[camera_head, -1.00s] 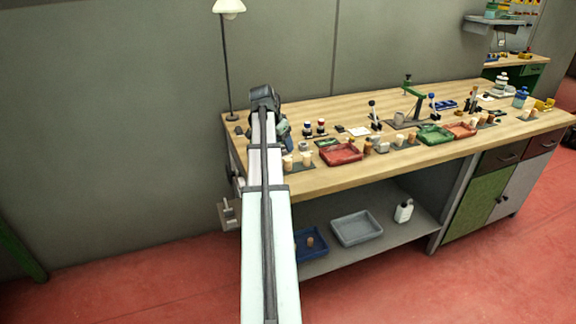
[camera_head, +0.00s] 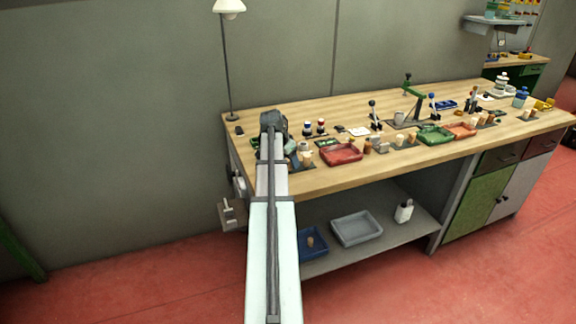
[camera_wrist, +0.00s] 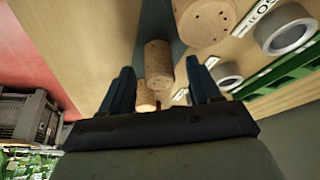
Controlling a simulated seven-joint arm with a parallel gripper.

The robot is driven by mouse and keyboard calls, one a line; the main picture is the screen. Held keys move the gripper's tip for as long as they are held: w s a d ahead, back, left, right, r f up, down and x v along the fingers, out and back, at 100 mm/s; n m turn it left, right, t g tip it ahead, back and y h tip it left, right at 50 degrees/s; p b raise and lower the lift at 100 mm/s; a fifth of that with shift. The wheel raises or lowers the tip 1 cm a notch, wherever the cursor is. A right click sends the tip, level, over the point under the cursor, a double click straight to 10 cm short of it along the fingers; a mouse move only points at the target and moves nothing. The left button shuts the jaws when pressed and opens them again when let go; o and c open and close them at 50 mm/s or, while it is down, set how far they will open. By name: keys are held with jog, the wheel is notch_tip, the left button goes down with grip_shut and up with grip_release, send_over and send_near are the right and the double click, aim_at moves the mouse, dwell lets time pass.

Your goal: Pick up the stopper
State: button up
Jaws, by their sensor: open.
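In the wrist view, a cork stopper (camera_wrist: 158,62) shows between the two dark blue fingers of my gripper (camera_wrist: 162,82), with gaps on both sides. Part of another cork (camera_wrist: 146,97) shows behind it, low between the fingers. A larger-looking, speckled cork (camera_wrist: 205,20) stands beyond the right finger. My gripper is open and holds nothing. In the head view, my arm hides most of the gripper, which is at the bench's left end by a pale cork (camera_head: 307,158). I cannot tell which cork the task means.
In the wrist view, grey rings (camera_wrist: 286,30) and a green tray edge (camera_wrist: 290,70) lie at right; a grey crate (camera_wrist: 25,115) is at left. In the head view, a red tray (camera_head: 341,163) sits right of my gripper. The bench's front edge is close.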

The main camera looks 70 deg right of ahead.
jog(key=shift+f, duration=0.15)
jog(key=c, duration=1.1)
notch_tip(320, 180, up, 8)
jog(key=shift+d+r, duration=0.1)
jog(key=shift+r, duration=0.5)
jog(key=shift+w+r, duration=0.25)
jog(key=w+d, duration=0.3)
jog(key=w, duration=0.9)
jog(key=shift+w+d, duration=0.3)
jog(key=shift+w, duration=0.05)
